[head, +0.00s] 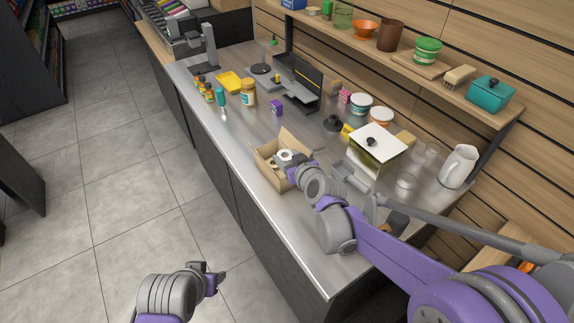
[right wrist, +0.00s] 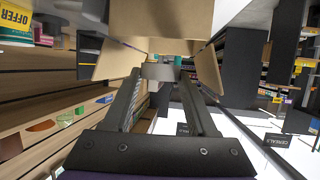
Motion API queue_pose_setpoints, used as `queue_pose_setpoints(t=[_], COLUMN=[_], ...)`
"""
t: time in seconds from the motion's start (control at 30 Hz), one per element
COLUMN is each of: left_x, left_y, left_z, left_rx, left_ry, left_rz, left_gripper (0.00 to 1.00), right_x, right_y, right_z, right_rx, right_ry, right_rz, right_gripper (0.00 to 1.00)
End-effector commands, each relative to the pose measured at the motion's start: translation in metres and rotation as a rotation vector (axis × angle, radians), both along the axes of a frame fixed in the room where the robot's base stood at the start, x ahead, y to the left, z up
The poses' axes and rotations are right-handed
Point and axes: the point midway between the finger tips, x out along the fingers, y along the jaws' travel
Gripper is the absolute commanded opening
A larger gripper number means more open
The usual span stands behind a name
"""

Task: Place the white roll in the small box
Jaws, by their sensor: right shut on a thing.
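The small box (head: 268,172) is an open cardboard carton on the metal counter, its flaps spread. The white roll (head: 284,157) shows at the box's opening, in front of my right gripper (head: 291,163). In the right wrist view the fingers are shut on the roll (right wrist: 159,71), with the box's cardboard flaps (right wrist: 118,60) around it. I cannot tell whether the roll touches the box floor. My left gripper (head: 216,276) is low over the floor, away from the counter; its fingers are too small to read.
A white-topped container with a black knob (head: 378,141) stands right of the box, near clear glasses (head: 406,182) and a white pitcher (head: 458,166). Jars (head: 248,94) and a yellow tray (head: 230,82) stand farther back.

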Motion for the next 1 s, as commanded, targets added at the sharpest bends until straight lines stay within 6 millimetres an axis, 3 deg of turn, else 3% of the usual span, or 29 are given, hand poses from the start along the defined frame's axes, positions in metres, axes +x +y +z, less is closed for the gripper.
queue_pose_setpoints(t=[0.2, 0.97, 1.0], left_x=[-0.002, -0.005, -0.005], left_y=[0.000, 0.000, 0.000], left_z=[-0.005, -0.012, -0.012], left_rx=[0.000, 0.000, 0.000], left_ry=[0.004, 0.009, 0.009], left_rz=[0.000, 0.000, 0.000], left_gripper=[0.50, 0.50, 0.50], right_x=[0.000, 0.000, 0.000], right_y=[0.000, 0.000, 0.000], right_z=[-0.030, -0.043, -0.043], right_rx=[0.000, 0.001, 0.001], right_ry=[0.000, 0.000, 0.000], right_rz=[-0.001, 0.000, 0.000], right_gripper=[0.03, 0.03, 0.65])
